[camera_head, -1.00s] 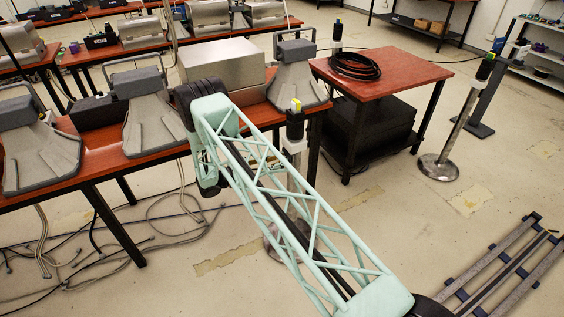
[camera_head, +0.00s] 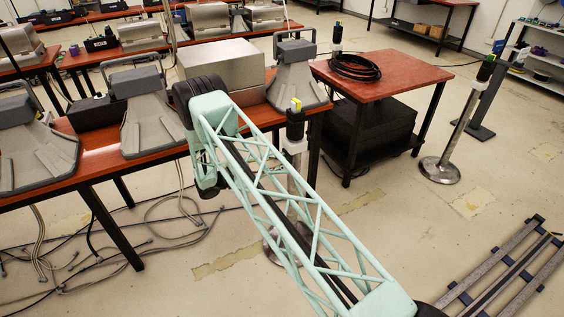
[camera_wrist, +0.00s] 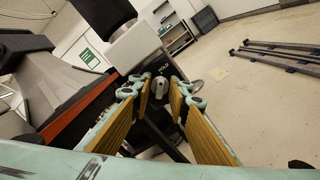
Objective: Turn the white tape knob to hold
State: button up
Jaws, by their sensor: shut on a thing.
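In the wrist view, the white tape knob (camera_wrist: 159,87) is a small pale grey-white round knob on a dark panel. Small white lettering that seems to read HOLD sits just above it. My gripper (camera_wrist: 162,90) has its two tan-padded fingers on either side of the knob and is shut on it. The fingertips partly cover the knob, and I cannot tell which way it points. In the head view, my pale green lattice arm hides the gripper and the knob. A post with a black head (camera_head: 295,124) and a white box stands just behind the arm.
A red-topped bench (camera_head: 100,160) with grey desk units runs along the left. A red side table (camera_head: 400,75) carries a coil of black cable (camera_head: 355,66). Another post (camera_head: 455,135) stands to the right. Loose cables lie on the floor at left. Metal rails (camera_head: 505,265) lie at lower right.

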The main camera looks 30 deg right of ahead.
dwell(0.4)
jog(key=o, duration=0.5)
jog(key=shift+a, duration=0.1)
jog(key=shift+a, duration=5.9)
jog(key=shift+r, duration=0.1)
